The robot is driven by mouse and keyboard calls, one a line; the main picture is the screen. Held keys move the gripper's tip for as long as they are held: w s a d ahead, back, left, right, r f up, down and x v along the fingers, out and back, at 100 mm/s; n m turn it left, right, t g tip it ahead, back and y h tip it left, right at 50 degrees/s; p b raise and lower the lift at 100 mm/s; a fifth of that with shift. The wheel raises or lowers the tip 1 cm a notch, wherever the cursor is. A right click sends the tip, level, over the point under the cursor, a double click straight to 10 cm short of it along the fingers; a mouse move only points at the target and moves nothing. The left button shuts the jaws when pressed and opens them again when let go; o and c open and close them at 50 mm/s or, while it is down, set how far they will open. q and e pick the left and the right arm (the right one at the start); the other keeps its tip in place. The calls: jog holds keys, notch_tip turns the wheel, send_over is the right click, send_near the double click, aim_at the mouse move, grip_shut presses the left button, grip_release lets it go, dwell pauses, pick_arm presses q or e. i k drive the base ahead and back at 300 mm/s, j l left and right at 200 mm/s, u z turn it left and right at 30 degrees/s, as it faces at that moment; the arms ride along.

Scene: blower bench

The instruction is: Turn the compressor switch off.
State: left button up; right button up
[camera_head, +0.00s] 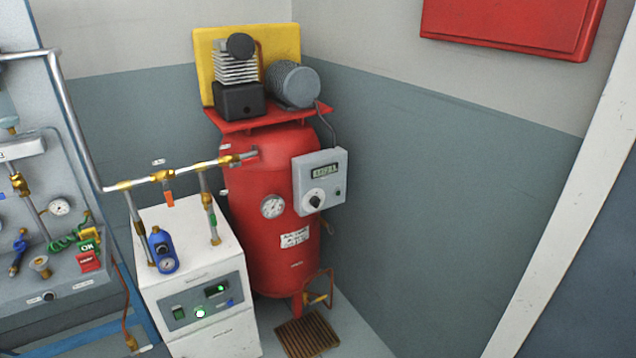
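The compressor (268,190) is an upright red tank with a motor and finned pump on top, standing in the corner. On its right side is a grey control box (335,170) with a small display (325,171) and a round black rotary switch (315,202). The switch has a light mark on it, too small to read its setting. A small green dot (338,192) sits right of the switch. Neither of my grippers is in view.
A white cabinet (205,265) with a lit green button stands left of the tank. Pipes with brass valves (168,177) run above it. A bench panel (60,275) with gauges is at the left. A brown grate (308,335) lies on the floor. Space right of the tank is clear.

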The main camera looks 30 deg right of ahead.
aim_at(314, 201)
jog(key=z, duration=1.2)
